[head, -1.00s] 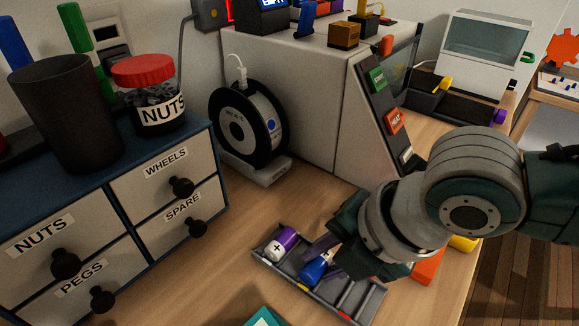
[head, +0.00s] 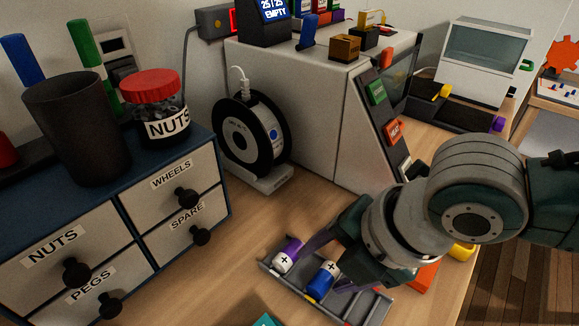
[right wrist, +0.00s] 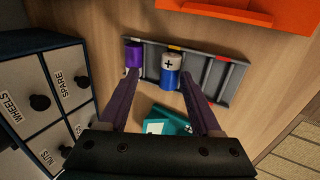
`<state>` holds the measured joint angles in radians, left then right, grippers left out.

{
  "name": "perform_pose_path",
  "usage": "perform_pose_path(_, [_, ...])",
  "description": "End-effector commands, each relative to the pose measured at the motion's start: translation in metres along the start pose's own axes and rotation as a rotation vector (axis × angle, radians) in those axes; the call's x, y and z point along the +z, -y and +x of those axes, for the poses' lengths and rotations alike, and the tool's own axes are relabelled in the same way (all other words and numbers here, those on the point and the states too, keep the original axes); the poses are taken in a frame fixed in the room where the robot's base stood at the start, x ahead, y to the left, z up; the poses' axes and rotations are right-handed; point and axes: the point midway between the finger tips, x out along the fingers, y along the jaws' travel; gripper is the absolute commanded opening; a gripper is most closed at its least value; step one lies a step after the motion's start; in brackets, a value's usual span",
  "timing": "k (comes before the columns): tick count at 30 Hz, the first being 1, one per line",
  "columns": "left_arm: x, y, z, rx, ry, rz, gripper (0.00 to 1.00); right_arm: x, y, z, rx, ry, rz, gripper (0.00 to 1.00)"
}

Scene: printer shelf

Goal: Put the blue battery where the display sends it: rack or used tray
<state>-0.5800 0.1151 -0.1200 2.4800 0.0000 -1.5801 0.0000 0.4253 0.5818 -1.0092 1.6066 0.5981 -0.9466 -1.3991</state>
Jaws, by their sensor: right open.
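The blue battery (head: 322,280), with a white end marked plus, lies in a slot of the grey divided rack (head: 366,307). It also shows in the right wrist view (right wrist: 170,78). A purple battery (head: 287,254) lies in the slot to its left. My right gripper (head: 326,264) is open above the rack, its purple fingers on either side of the blue battery in the picture; contact cannot be told. The display (head: 273,10) on the printer reads "25/25 EMPTY". An orange tray (right wrist: 220,10) is beyond the rack, partly hidden by my right arm in the head view. My left gripper is not in view.
A teal object (right wrist: 168,122) lies close to the rack. The drawer cabinet (head: 172,222) with a nuts jar (head: 157,108) stands at left. The white printer (head: 310,110) and filament spool (head: 250,138) stand behind. Bare tabletop lies between cabinet and rack.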

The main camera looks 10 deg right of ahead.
Motion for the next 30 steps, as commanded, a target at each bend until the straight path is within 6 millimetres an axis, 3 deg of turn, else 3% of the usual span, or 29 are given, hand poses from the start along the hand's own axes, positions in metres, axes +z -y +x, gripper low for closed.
perform_pose_path(18, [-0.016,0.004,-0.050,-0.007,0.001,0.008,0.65,0.000,-0.026,-0.046,0.010,-0.001,-0.001,0.65])
perform_pose_path(30, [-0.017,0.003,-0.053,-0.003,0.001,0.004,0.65,0.000,-0.027,-0.048,0.011,-0.001,-0.001,0.65])
